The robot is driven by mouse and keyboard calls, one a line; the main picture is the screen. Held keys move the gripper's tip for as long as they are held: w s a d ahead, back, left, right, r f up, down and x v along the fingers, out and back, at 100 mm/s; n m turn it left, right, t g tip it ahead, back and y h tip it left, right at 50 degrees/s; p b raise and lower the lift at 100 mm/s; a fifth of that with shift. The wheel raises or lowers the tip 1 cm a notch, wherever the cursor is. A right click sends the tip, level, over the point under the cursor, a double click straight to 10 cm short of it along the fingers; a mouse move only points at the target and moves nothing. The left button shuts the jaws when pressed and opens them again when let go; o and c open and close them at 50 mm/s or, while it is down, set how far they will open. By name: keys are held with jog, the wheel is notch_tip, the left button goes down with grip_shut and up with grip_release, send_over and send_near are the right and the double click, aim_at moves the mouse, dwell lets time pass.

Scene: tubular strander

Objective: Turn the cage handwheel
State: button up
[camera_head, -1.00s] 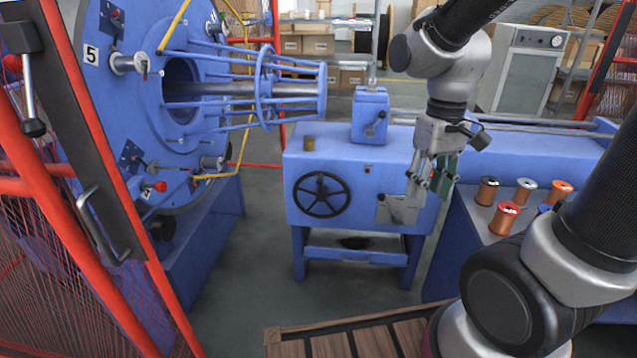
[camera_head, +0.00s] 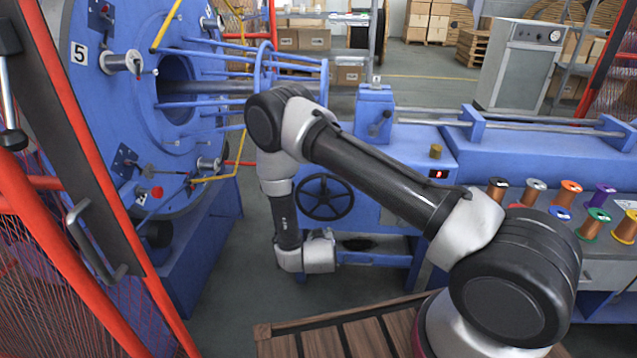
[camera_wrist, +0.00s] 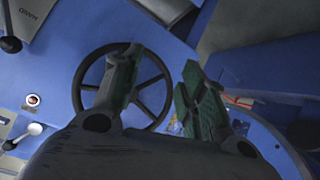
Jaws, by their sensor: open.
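A black spoked handwheel (camera_head: 325,197) is on the front of the blue machine cabinet. In the head view my arm hangs down just left of it, and my gripper itself is hidden there. The handwheel also shows in the wrist view (camera_wrist: 77,88), left of the middle. My gripper (camera_wrist: 158,82) is open and empty, with green pads on its fingers. In the wrist view its left finger crosses in front of the wheel, and its right finger lies past the wheel's right rim. I cannot tell how far the fingers are from the wheel.
Several coloured spools (camera_head: 570,188) stand on the right bench.

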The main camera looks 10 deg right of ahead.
jog(key=w+r+t+h, duration=0.1)
jog(key=w+r+t, duration=0.2)
jog(key=w+r, duration=0.15)
jog(key=t+h, duration=0.2)
jog(key=t, duration=0.1)
send_near(323, 187)
jog(key=x, duration=0.4)
jog(key=shift+w+d+f, duration=0.1)
jog(key=shift+w+d, duration=0.15)
jog(key=shift+w, duration=0.1)
jog(key=x, duration=0.7)
jog(key=shift+w, duration=0.15)
grip_shut()
